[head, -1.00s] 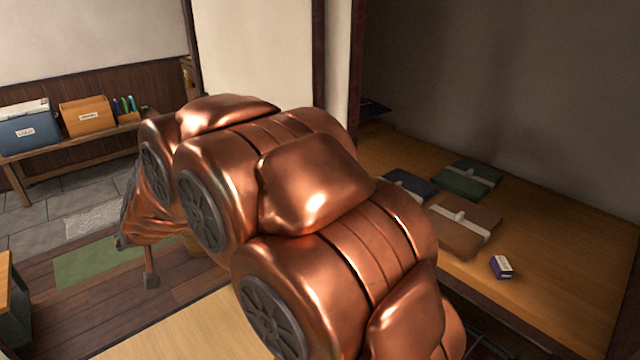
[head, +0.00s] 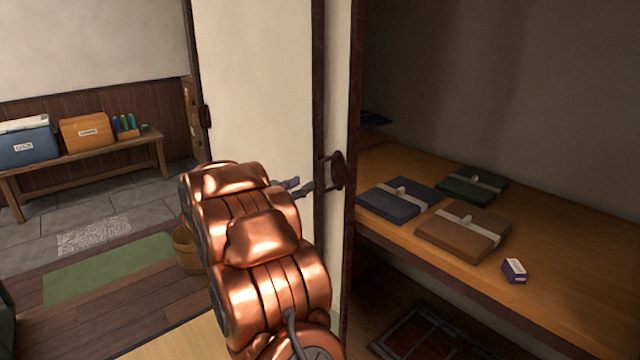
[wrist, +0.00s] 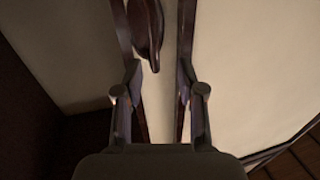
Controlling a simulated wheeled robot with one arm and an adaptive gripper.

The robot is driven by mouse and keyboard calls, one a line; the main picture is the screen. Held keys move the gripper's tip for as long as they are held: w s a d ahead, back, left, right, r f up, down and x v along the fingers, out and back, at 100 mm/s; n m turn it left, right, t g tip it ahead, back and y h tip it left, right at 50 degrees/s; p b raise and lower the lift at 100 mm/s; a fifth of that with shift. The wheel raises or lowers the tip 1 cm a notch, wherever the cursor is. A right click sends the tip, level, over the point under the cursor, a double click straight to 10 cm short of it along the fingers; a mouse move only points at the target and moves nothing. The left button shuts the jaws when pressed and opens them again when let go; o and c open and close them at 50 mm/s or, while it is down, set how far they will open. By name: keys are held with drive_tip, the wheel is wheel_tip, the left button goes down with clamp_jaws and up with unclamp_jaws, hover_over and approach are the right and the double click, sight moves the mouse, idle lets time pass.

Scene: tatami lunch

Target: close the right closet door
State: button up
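The right closet door shows in the head view as a narrow pale panel (head: 336,80) with a dark edge frame, standing at the left side of the open closet. A dark oval pull (head: 338,170) sits on it. My gripper (head: 308,188) is just left of the pull, at about its height. In the wrist view the pull (wrist: 146,32) lies ahead of the left finger. My gripper's two fingers (wrist: 160,88) are apart with nothing clearly between them. Whether a fingertip touches the pull or the frame, I cannot tell.
The open closet has a wooden shelf (head: 565,230) with a blue bundle (head: 398,203), a green bundle (head: 470,184), a brown bundle (head: 462,240) and a small box (head: 515,270). Another pale panel (head: 255,90) stands left of the door. A wooden bucket (head: 187,245) is on the floor.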

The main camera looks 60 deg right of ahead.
sight(320, 188)
drive_tip(key=shift+s+d+f, duration=0.1)
drive_tip(key=shift+s+d, duration=0.1)
drive_tip(key=shift+d, duration=1.15)
drive_tip(key=shift+s+d+r, duration=0.1)
drive_tip(key=shift+s+d, duration=0.15)
drive_tip(key=shift+d, duration=1.1)
drive_tip(key=shift+s+d+f, duration=0.1)
drive_tip(key=shift+s+d, duration=0.1)
drive_tip(key=shift+d, duration=1.15)
clamp_jaws()
